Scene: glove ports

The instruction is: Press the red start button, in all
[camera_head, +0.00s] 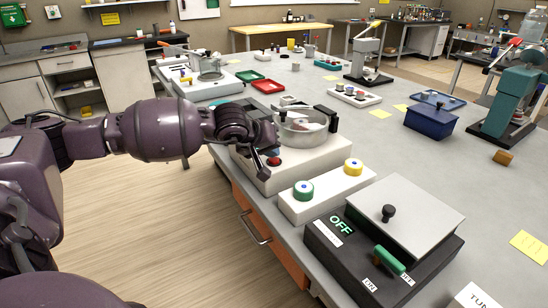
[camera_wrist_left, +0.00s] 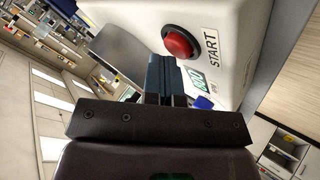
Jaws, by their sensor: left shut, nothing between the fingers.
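The red start button (camera_wrist_left: 181,43) is a round dome in a dark ring on the white front of a machine (camera_wrist_left: 236,25), beside a START label (camera_wrist_left: 213,48). In the head view the button (camera_head: 274,161) shows low on the white base, close to my left gripper (camera_head: 269,156). In the left wrist view my left gripper (camera_wrist_left: 163,60) is shut and empty. Its fingertips are just below and left of the button in the picture. I cannot tell whether they touch it. My right gripper is not in view.
The machine has a metal bowl (camera_head: 302,127) with a dark handle. A white box with a green button (camera_head: 303,190) and a yellow button (camera_head: 353,166) stands in front. A black box reading OFF (camera_head: 340,224) has a green lever (camera_head: 389,259). A blue box (camera_head: 431,121) stands farther right.

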